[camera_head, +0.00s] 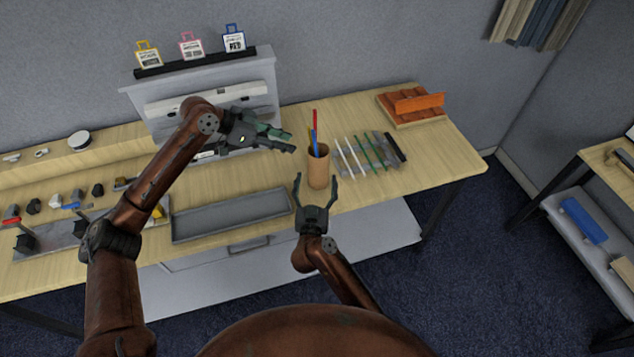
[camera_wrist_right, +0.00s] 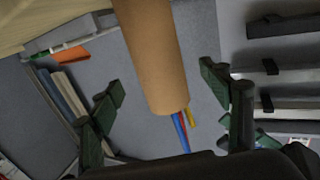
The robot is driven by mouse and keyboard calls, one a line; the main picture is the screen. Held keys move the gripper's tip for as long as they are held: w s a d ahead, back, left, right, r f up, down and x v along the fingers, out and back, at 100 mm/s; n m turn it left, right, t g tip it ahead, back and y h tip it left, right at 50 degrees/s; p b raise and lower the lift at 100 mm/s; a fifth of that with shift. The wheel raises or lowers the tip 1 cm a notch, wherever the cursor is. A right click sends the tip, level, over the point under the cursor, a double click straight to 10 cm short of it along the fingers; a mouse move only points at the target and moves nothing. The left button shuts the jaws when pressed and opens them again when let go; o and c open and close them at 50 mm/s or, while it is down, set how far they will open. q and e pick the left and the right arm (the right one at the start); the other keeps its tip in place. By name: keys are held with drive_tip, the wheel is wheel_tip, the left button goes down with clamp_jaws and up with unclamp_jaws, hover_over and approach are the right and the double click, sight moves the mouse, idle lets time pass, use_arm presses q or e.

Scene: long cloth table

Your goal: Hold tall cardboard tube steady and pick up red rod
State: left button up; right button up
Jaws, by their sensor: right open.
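The tall cardboard tube (camera_head: 318,171) stands upright near the table's front edge. The red rod (camera_head: 314,118) sticks up out of it, with a blue rod (camera_head: 315,143) and a yellow rod (camera_head: 309,139) beside it. In the right wrist view, the tube (camera_wrist_right: 155,55) appears inverted between my fingers, with the red rod (camera_wrist_right: 185,119) showing at its mouth. My right gripper (camera_head: 316,183) is open, its fingers on either side of the tube's lower part. Contact is unclear. My left gripper (camera_head: 293,144) is left of the rods, apart from them; its finger gap is unclear.
Several thin white and green rods (camera_head: 361,156) lie right of the tube. An orange-brown wooden holder (camera_head: 410,105) stands at the back right. A grey tray (camera_head: 230,215) lies left of the tube, with a white panel (camera_head: 165,118) behind it.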

drive_tip(key=w, duration=0.7)
drive_tip(key=shift+w+d, duration=0.1)
drive_tip(key=shift+d, duration=0.2)
drive_tip(key=shift+c, duration=0.4)
drive_tip(key=c, duration=1.2)
use_arm(q)
wheel_tip(320, 180, up, 19)
drive_tip(key=m+t+y, duration=0.1)
drive_tip(key=m+y, duration=1)
drive_tip(key=m, duration=0.6)
hover_over(315, 111)
drive_tip(key=s+d, duration=0.1)
drive_tip(key=s, duration=0.3)
drive_tip(key=shift+m, duration=0.5)
drive_tip(key=shift+x, duration=5.85)
